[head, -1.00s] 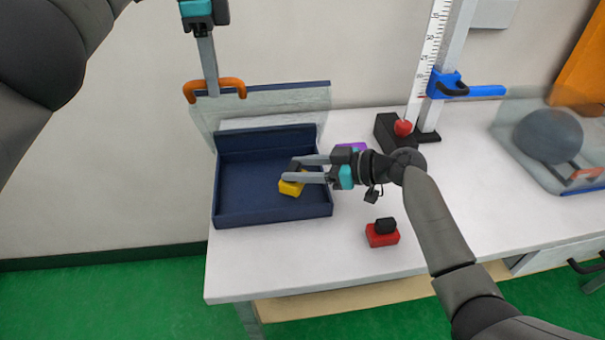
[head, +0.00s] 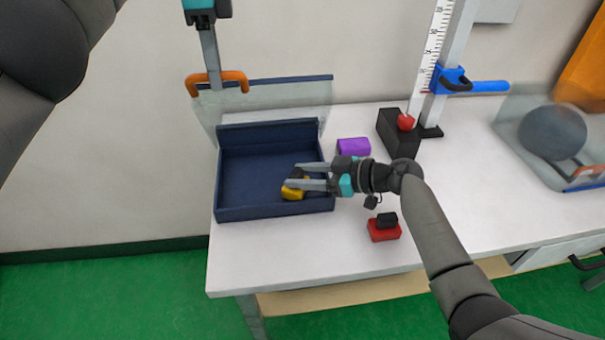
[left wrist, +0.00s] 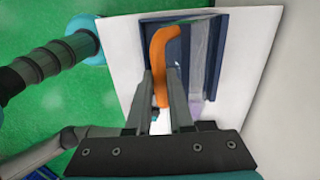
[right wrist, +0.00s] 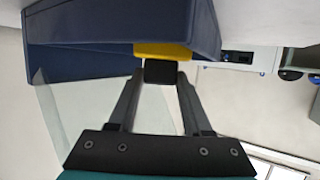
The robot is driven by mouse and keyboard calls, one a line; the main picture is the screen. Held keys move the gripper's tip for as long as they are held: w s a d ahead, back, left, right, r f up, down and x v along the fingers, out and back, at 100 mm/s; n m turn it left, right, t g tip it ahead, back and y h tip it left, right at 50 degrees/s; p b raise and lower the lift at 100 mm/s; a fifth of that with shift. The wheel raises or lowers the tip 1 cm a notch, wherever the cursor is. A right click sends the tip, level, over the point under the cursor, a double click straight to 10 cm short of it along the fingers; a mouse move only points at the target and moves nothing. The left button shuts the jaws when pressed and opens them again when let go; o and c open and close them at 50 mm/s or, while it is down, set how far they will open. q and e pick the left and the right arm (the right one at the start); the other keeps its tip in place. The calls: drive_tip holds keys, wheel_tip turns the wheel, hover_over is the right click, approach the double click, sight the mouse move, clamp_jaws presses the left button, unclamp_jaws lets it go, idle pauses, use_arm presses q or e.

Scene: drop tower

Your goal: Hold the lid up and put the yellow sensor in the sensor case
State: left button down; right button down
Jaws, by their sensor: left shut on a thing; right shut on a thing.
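The sensor case (head: 262,213) is a dark blue open box on the white table. Its clear lid (head: 285,97) is raised at the back, with an orange handle (head: 237,77) on it. My left gripper (head: 216,84) is shut on that handle; the handle also shows between its fingers in the left wrist view (left wrist: 160,65). The yellow sensor (head: 292,192), with a black block on it (right wrist: 160,72), is at the right part of the case. My right gripper (head: 298,178) is shut on the sensor's black part. Whether the sensor touches the case floor I cannot tell.
A purple block (head: 353,147) lies right of the case, and a red block with a black top (head: 384,228) lies nearer the front. A black block with a red ball (head: 405,122) stands by the ruler tower (head: 440,60). A clear bin with a dark ball (head: 552,132) is at right.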

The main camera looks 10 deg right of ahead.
drive_tip(key=shift+f, duration=0.5)
drive_tip(key=shift+c, duration=1.3)
unclamp_jaws()
wheel_tip(320, 180, up, 10)
drive_tip(key=shift+s, duration=0.1)
